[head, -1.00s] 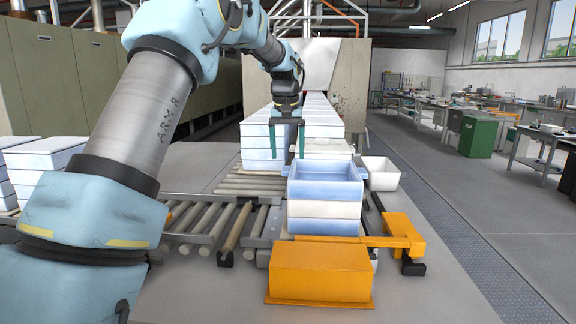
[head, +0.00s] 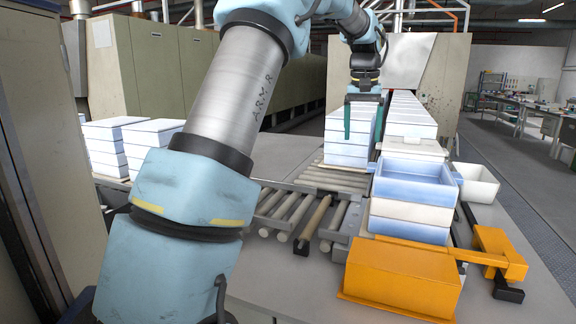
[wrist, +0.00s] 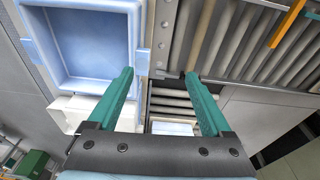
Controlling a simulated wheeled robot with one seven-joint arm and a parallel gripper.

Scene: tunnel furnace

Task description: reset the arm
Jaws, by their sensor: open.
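My gripper (head: 364,122) hangs fingers down at the end of my raised arm, in front of the stacked white and blue trays. Its two green fingers are apart with nothing between them; the wrist view also shows the empty gap between the fingertips (wrist: 158,74). A blue open tray (head: 412,182) tops a stack to the right of and nearer than the gripper. The same tray (wrist: 92,45) shows at the upper left in the wrist view, apart from the fingers.
A roller conveyor (head: 290,212) runs left of the stack. An orange box (head: 402,277) stands in front, and an orange bracket (head: 500,255) to the right. A small white bin (head: 478,184) sits beside the stack. More tray stacks (head: 118,145) stand at left. Furnace panels (head: 165,65) line the back.

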